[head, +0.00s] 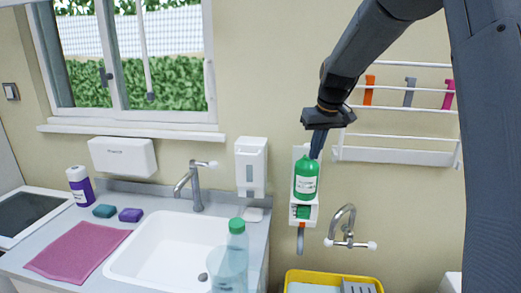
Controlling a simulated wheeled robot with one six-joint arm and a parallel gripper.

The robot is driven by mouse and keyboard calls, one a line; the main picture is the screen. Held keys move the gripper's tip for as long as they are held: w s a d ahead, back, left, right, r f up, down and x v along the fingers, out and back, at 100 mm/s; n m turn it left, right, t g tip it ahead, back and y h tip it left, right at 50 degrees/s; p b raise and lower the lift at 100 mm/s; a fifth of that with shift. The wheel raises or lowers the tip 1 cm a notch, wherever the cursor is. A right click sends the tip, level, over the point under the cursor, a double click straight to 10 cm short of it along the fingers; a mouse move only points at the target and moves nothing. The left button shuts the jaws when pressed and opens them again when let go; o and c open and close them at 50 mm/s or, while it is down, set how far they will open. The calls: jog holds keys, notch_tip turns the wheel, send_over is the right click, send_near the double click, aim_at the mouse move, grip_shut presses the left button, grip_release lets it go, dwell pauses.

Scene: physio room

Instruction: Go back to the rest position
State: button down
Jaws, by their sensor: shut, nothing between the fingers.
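My gripper (318,143) is at the end of my arm, right of the middle in the head view, pointing down. Its fingers are shut and look empty. The fingertips are just above or in front of the top of a green bottle (306,184), whose top they partly hide. I cannot tell whether they touch it. The bottle is upright in a white wall holder (297,222).
A white sink (130,270) with a tap (195,185) is at left. A clear bottle (237,250) with a green cap stands in front. A wall rack (395,155) is behind my arm. A wall tap (345,235) is above a yellow crate (290,276).

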jog(key=s+f+m+g+b, duration=0.1)
jog(key=s+f+b, duration=0.2)
jog(key=s+f, duration=0.8)
jog(key=s+f+m+g+h+b, duration=0.1)
jog(key=s+f+b, duration=0.2)
jog(key=s+f, duration=0.8)
jog(key=s, duration=0.7)
jog(key=shift+s+a, duration=0.15)
jog(key=shift+s, duration=0.2)
